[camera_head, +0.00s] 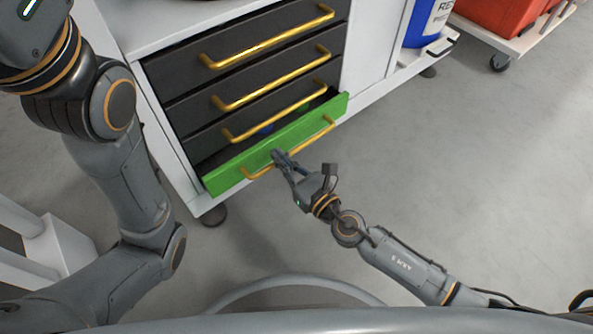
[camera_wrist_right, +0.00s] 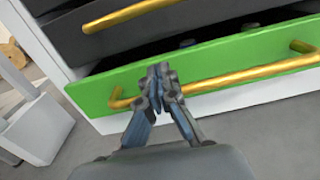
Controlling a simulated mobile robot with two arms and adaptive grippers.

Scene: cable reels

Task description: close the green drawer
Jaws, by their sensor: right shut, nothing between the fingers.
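The green drawer (camera_head: 222,177) is the lowest in a white cabinet with dark drawers. It stands partly pulled out, with a dark gap behind its front and something blue inside. Its yellow bar handle (camera_head: 318,136) runs along the green front. My right gripper (camera_head: 277,155) is shut and empty, at the handle's left half. In the right wrist view the shut fingertips (camera_wrist_right: 159,72) overlap the green front (camera_wrist_right: 220,62), near the left end of the handle (camera_wrist_right: 240,78). I cannot tell whether they touch it.
Three dark drawers with yellow handles (camera_head: 270,90) above the green one look shut. A blue and white container (camera_head: 428,22) and a red crate on a wheeled cart (camera_head: 497,14) stand at the upper right. The grey floor (camera_head: 470,160) to the right is clear.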

